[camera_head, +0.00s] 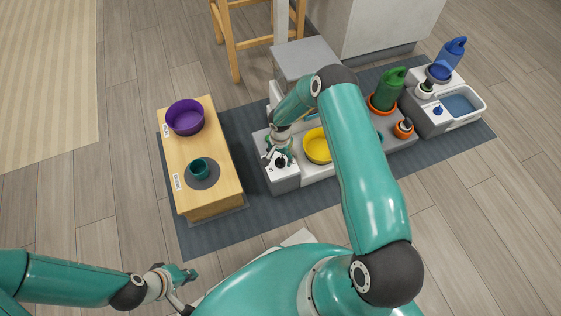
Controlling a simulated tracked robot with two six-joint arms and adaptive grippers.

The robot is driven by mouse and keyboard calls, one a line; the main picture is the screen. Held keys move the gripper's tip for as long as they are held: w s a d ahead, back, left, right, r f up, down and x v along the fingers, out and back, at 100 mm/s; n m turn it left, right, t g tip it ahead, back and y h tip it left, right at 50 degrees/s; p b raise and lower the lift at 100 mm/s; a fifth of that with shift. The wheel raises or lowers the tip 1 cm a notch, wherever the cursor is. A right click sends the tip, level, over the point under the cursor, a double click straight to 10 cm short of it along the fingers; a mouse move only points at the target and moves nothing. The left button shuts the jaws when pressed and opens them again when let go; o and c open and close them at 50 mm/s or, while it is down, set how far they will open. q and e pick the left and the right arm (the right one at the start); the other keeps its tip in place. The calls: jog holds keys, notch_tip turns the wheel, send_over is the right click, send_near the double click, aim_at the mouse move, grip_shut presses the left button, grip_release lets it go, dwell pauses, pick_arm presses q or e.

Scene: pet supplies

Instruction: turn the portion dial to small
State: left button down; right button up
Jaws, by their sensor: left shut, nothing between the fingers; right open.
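The portion dial (280,162) is a small dark knob on the white top of the feeder (284,184), at its left end. A letter S is printed beside the dial, to its lower left. My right gripper (279,157) is open above the dial, with its fingers to either side of it in the picture. I cannot tell whether they touch it. The dial's pointer direction is too small to read. My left gripper (187,280) is shut and empty at the lower left, well away from the feeder.
A yellow bowl (318,146) sits in the feeder, partly behind my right arm. Green and blue bottles stand farther right. The mat's front is clear.

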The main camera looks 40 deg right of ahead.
jog(key=shift+f, duration=1.15)
jog(key=c, duration=1.1)
